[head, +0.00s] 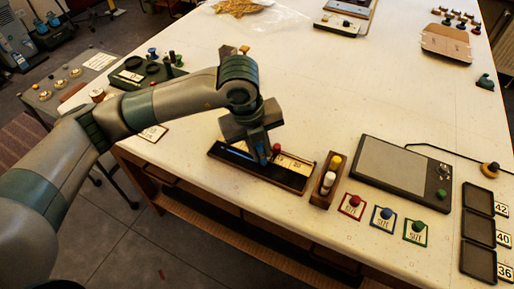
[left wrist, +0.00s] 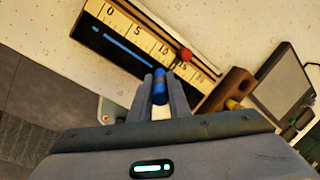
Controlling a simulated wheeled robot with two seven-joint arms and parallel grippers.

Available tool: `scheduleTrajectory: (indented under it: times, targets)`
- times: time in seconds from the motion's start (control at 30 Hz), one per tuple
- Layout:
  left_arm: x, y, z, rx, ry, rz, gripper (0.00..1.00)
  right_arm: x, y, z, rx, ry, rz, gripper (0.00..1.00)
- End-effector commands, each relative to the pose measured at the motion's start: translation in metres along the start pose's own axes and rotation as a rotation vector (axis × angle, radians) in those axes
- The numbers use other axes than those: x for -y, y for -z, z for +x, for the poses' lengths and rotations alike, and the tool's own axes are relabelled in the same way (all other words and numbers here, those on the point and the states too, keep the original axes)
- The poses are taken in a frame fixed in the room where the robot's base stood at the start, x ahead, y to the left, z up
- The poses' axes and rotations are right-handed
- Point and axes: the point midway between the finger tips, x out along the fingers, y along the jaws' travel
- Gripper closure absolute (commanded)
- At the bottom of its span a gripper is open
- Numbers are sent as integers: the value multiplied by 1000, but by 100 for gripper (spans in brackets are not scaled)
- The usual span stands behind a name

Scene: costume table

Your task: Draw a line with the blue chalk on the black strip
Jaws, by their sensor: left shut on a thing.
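My left gripper (head: 260,152) is shut on the blue chalk (left wrist: 160,88), which stands between the two fingers in the left wrist view. In the head view the gripper points down over the black strip (head: 225,153) in its wooden tray. A blue line (left wrist: 124,48) runs along the strip beside the numbered ruler (left wrist: 150,38) and also shows in the head view (head: 238,153). The ruler has a red knob (left wrist: 185,54). The chalk's tip is at or just above the strip; I cannot tell if it touches. My right gripper is not in view.
A wooden holder (head: 317,199) with yellow and white chalk stands right of the tray. Red, blue and green knobbed cards and a grey slate (head: 396,167) lie farther right. The table's front edge is close to the tray. The table's middle is clear.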

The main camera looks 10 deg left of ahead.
Motion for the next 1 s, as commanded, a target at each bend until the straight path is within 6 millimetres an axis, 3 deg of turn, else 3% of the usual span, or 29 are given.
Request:
scheduleTrajectory:
  times: [1.0]
  targets:
    - [7, 8, 1, -3, -1, 1, 100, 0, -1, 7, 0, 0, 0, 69]
